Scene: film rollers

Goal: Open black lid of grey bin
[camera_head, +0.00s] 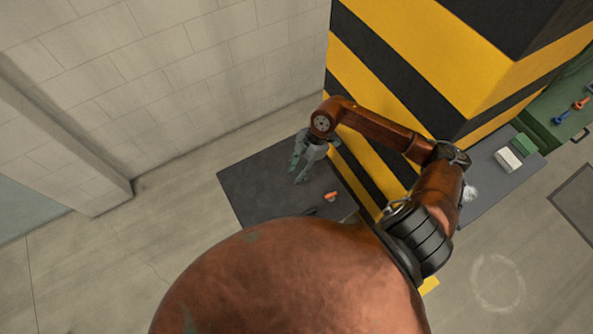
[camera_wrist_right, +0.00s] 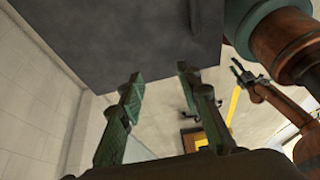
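A flat dark panel (camera_head: 255,185), which looks like the black lid, lies beside the striped block in the head view. It also fills the top of the right wrist view (camera_wrist_right: 110,35). Its near part is hidden behind my copper-coloured body, and I cannot make out the grey bin's walls. My right gripper (camera_head: 297,170) is over the panel. In the wrist view its green fingers (camera_wrist_right: 160,76) are apart with nothing between them, near the panel's edge. A smaller dark gripper on a copper arm, apparently my left (camera_wrist_right: 241,73), shows at the right; its finger state is unclear.
A yellow-and-black striped block (camera_head: 400,60) stands right beside the panel and my right arm. A small orange item (camera_head: 330,196) shows over the panel. A grey surface (camera_head: 488,180) with white and green boxes is at the right. Floor is clear at left, before a pale wall.

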